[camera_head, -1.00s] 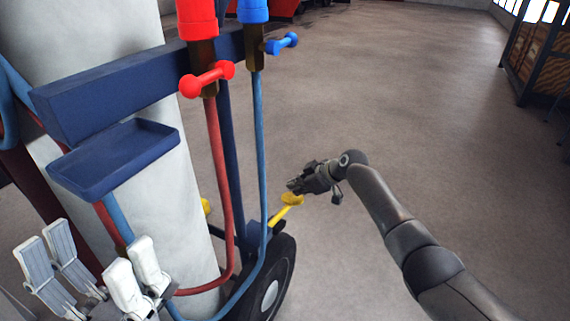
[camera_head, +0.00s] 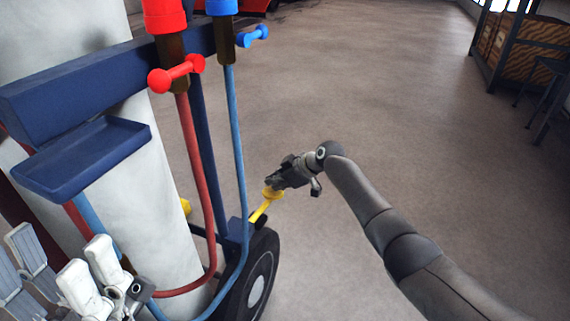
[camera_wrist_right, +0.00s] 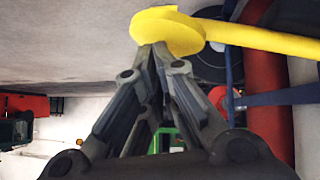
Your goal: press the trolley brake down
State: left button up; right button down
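The trolley brake is a yellow lever (camera_head: 262,209) with a round pad, low on the blue trolley beside its black wheel (camera_head: 258,285). In the right wrist view the yellow pad (camera_wrist_right: 168,31) lies right at my fingertips, and its bar runs off to the right. My right gripper (camera_head: 274,184) is over the pad; in the wrist view its fingers (camera_wrist_right: 155,48) are together, with nothing visible between them. Contact with the pad is likely but cannot be told for sure. Pale finger-like parts (camera_head: 90,285) at the lower left may be my left gripper; its state is unclear.
The trolley carries a pale cylinder (camera_head: 150,210), a blue tray (camera_head: 85,160), and red (camera_head: 205,190) and blue (camera_head: 236,150) hoses close to the brake. The floor (camera_head: 400,110) to the right is clear. A shelf with wooden crates (camera_head: 530,50) stands at the far right.

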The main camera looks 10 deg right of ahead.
jog(key=v, duration=1.2)
jog(key=shift+w+d, duration=0.1)
jog(key=shift+f, duration=0.1)
